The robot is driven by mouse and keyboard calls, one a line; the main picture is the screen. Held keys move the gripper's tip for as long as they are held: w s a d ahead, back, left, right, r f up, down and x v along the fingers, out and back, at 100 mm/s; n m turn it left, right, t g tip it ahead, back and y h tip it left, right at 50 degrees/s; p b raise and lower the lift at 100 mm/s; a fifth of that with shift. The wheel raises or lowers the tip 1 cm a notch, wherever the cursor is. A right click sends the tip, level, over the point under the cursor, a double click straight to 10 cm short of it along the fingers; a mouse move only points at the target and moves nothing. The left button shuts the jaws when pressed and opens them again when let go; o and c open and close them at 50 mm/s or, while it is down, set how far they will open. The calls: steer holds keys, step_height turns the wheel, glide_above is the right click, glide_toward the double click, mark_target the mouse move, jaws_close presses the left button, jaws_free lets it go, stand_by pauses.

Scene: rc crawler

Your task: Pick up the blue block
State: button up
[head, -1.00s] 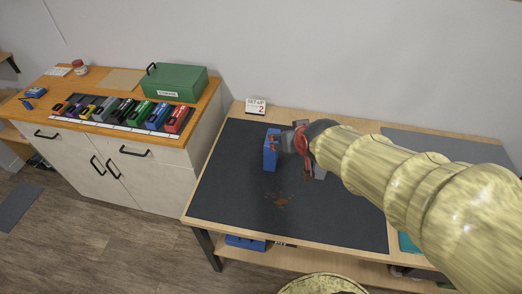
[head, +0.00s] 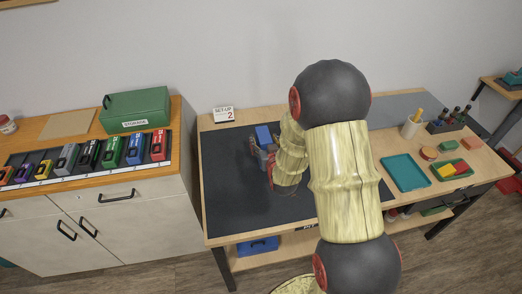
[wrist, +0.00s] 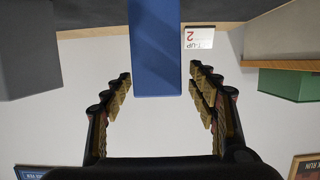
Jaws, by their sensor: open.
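The blue block (head: 263,136) stands on the dark mat (head: 225,185) of the workbench, its lower part hidden behind my gripper in the head view. My gripper (head: 262,157) is at the near side of the block. In the wrist view, which looks upside down, the blue block (wrist: 157,45) comes in from the top edge. Its free end shows in the gap between the fingertips of my gripper (wrist: 160,80), with space on both sides. The fingers are apart and hold nothing. I cannot tell whether the block's end is between the fingers or just beyond them.
A grey object (wrist: 28,50) is beside the block in the wrist view. A "SET-UP 2" sign (head: 223,114) stands behind the mat. A teal tray (head: 405,172) and a green tray with coloured blocks (head: 453,170) lie right. A cabinet with a green storage box (head: 137,109) stands left.

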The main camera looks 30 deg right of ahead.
steer(key=b+x, duration=0.2)
steer(key=x, duration=0.5)
steer(key=shift+d+f, duration=0.15)
steer(key=shift+c, duration=0.4)
jaws_close()
stand_by(0.4)
